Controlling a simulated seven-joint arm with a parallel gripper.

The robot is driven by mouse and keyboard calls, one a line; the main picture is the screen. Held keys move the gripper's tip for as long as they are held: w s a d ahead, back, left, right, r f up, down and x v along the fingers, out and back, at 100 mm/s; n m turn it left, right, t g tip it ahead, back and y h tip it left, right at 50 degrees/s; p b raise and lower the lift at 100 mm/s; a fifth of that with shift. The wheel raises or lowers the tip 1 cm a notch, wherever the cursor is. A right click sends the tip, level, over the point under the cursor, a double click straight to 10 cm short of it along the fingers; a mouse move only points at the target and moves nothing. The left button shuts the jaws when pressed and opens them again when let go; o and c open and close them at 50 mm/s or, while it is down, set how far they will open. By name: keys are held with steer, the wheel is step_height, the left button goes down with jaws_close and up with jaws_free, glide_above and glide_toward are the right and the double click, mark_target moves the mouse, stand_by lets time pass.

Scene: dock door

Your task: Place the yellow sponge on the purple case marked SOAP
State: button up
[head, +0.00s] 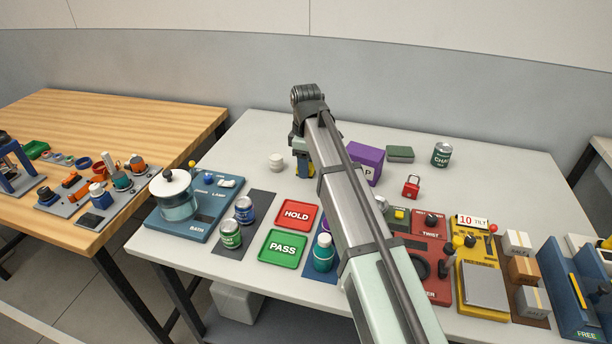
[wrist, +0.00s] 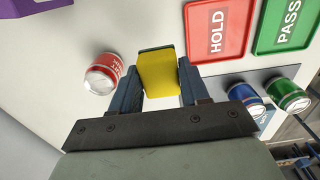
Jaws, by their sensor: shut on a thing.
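My gripper (wrist: 158,90) is shut on the yellow sponge (wrist: 160,75), which sits between its two blue fingers in the wrist view. A dark green layer shows along the sponge's far edge. The purple case (head: 366,155) stands on the white table just right of my gripper. My arm hides part of its front, and only the end of its label shows. A corner of the case (wrist: 20,5) also shows at the top left of the wrist view.
A white-topped can (head: 276,162) stands left of my gripper; its red side (wrist: 103,72) shows in the wrist view. A red padlock (head: 411,186), a dark green block (head: 400,153) and a CHALK can (head: 441,154) stand right of the case. HOLD (head: 296,215) and PASS (head: 283,247) trays lie in front.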

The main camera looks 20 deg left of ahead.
mark_target(364, 151)
steer(key=shift+r, duration=0.5)
steer(key=shift+w+d+r, duration=0.2)
steer(key=shift+d+r, duration=0.05)
steer(key=shift+r, duration=0.05)
steer(key=shift+m, duration=0.9)
steer(key=w+d+r, duration=0.1)
steer(key=w+d, duration=0.1)
steer(key=d, duration=0.1)
steer(key=w+d+r, duration=0.2)
steer(key=d, duration=0.1)
steer(key=w+d+r, duration=0.1)
steer(key=w+d, duration=0.2)
steer(key=shift+d+r, duration=0.2)
steer(key=shift+d, duration=0.15)
steer(key=shift+c, duration=0.2)
steer(key=w+d+r, duration=0.2)
steer(key=w+r, duration=0.1)
steer(key=w+d+r, duration=0.2)
steer(key=w+d, duration=0.1)
steer(key=shift+w+r, duration=0.2)
steer(key=shift+r, duration=0.2)
steer(key=shift+c, duration=0.4)
steer(key=shift+s+r+n, duration=0.1)
steer(key=shift+r+n, duration=0.05)
steer(key=shift+n, duration=0.65)
steer(key=shift+s+t, duration=0.15)
steer(key=shift+t, duration=0.45)
steer(key=shift+f, duration=4.9)
steer(key=shift+f, duration=0.1)
